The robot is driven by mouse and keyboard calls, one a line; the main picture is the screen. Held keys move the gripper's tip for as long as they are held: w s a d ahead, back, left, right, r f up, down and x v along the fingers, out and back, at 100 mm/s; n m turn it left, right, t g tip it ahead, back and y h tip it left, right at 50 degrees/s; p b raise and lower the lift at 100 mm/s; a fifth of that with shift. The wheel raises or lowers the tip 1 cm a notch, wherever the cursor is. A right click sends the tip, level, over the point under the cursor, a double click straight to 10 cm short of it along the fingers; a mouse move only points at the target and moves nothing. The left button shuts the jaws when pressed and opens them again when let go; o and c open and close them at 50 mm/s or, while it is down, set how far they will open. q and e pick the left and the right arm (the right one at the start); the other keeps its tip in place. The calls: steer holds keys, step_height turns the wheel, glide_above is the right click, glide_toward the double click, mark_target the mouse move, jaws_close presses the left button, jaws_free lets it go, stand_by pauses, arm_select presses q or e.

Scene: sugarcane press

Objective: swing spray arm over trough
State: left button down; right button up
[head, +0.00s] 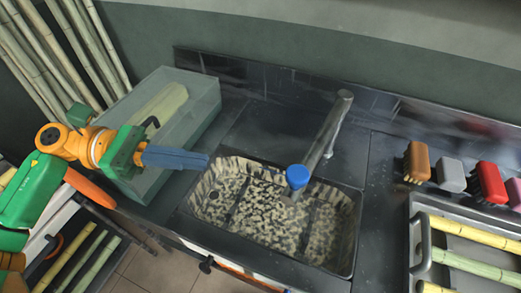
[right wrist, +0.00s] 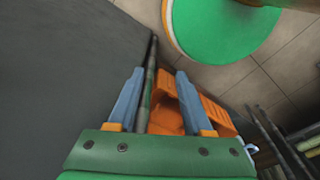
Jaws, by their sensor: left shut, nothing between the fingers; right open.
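The spray arm (head: 326,133) is a grey metal tube rising behind the trough. Its blue end (head: 298,176) hangs over the trough, right of its middle. The trough (head: 350,232) is a sunken basin with a mottled tan and black inside. My left gripper (head: 207,161) is shut and empty, its blue-grey fingers pointing right near the trough's back left corner, clear of the spray arm. My right gripper (right wrist: 158,72) shows only in the right wrist view, open, its two fingers apart. A dark thin bar appears between them there; whether it is near cannot be told.
A clear bin (head: 196,100) with a pale green piece in it stands left of the trough, behind my left gripper. Several coloured brushes (head: 450,175) stand at the right. A metal tray (head: 415,203) with cane lengths lies at the front right. Tall canes lean at the back left.

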arm_select(q)
steer(key=d+p, duration=0.2)
steer(key=d, duration=0.1)
steer(key=d+p, duration=0.2)
steer(key=d, duration=0.2)
steer(key=d+p, duration=0.3)
steer(key=d, duration=0.1)
steer(key=shift+s+d+f, duration=0.2)
steer(key=shift+f, duration=0.15)
steer(key=shift+d+f, duration=0.35)
arm_select(e)
step_height(320, 180, up, 8)
steer(key=shift+s, duration=0.4)
steer(key=shift+d, duration=0.1)
steer(key=shift+f, duration=0.15)
